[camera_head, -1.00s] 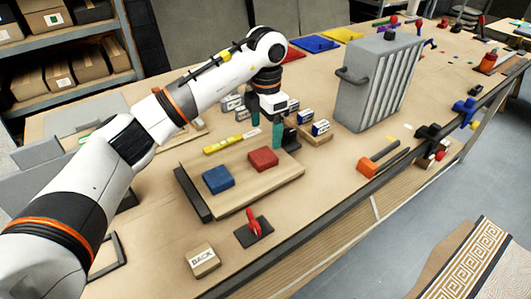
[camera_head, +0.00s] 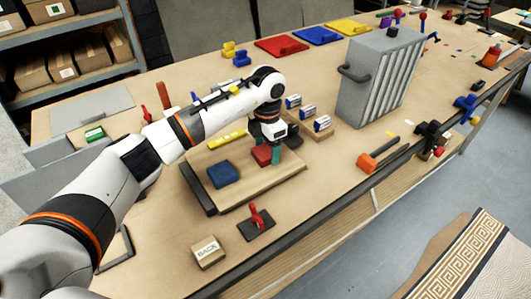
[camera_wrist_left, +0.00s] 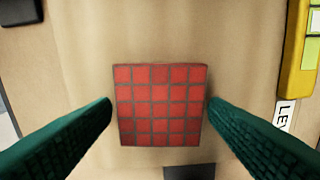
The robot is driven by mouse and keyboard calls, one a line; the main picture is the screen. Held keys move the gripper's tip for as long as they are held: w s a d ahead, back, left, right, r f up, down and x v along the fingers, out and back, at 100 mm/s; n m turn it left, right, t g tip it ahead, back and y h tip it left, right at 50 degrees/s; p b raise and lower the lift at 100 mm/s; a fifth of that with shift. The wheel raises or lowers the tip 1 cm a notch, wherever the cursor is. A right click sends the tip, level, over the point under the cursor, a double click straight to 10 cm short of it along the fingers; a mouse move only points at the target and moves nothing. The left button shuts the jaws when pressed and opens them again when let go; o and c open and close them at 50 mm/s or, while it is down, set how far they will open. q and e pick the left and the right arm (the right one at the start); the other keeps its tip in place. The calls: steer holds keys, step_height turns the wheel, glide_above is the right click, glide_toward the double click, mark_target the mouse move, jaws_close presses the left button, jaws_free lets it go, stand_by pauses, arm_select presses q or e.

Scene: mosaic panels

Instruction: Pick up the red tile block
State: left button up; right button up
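The red tile block (camera_head: 262,155) lies on the wooden board (camera_head: 255,186), to the right of a blue block (camera_head: 223,174). In the left wrist view the red tile block (camera_wrist_left: 161,104) shows its square gridded top, centred between the green fingers. My left gripper (camera_head: 267,156) points down over the red block, with a finger on either side of it. In the left wrist view the left gripper (camera_wrist_left: 160,112) is open, with a gap between each finger and the block. The arm partly hides the block in the head view. My right gripper is not in view.
A yellow strip (camera_head: 226,139) lies behind the blue block and shows at the right of the left wrist view (camera_wrist_left: 297,50). A red clamp (camera_head: 257,218) and a BACK block (camera_head: 208,252) are in front. A grey slotted case (camera_head: 380,78) stands to the right.

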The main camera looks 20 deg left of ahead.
arm_select(q)
steer(key=c, duration=0.8)
